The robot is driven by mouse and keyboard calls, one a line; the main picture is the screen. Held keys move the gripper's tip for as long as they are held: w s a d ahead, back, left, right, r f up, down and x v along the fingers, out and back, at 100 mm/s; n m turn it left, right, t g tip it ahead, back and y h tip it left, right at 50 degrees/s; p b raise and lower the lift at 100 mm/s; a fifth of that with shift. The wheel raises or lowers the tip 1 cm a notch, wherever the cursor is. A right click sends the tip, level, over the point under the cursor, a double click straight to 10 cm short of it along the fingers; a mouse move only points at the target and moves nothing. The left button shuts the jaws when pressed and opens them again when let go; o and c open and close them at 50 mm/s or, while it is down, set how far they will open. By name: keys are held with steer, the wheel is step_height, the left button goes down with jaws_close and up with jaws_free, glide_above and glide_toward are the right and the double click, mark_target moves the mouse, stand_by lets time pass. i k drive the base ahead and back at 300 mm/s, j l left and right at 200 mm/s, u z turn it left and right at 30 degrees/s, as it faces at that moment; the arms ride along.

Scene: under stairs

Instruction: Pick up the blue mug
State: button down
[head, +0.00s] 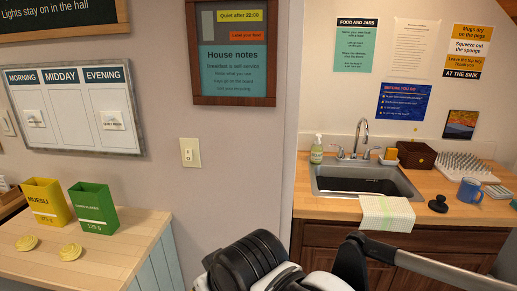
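The blue mug (469,190) stands upright on the wooden counter, right of the sink, near the right edge of the head view. It is in front of a white pegged rack (456,172). A small black knobbed object (438,204) sits just to its left, and a small flat item (498,192) lies to its right. Parts of my arm cross the bottom of the view, in front of and below the counter. My gripper's fingers do not show.
A sink (366,181) with a tap lies left of the mug, a cloth (387,214) hanging over its front edge. Behind are a soap bottle (317,150) and a brown box (416,155). A nearer counter (112,262) at left holds yellow and green boxes.

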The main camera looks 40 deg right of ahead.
mark_target(469, 190)
steer(key=z, duration=2.85)
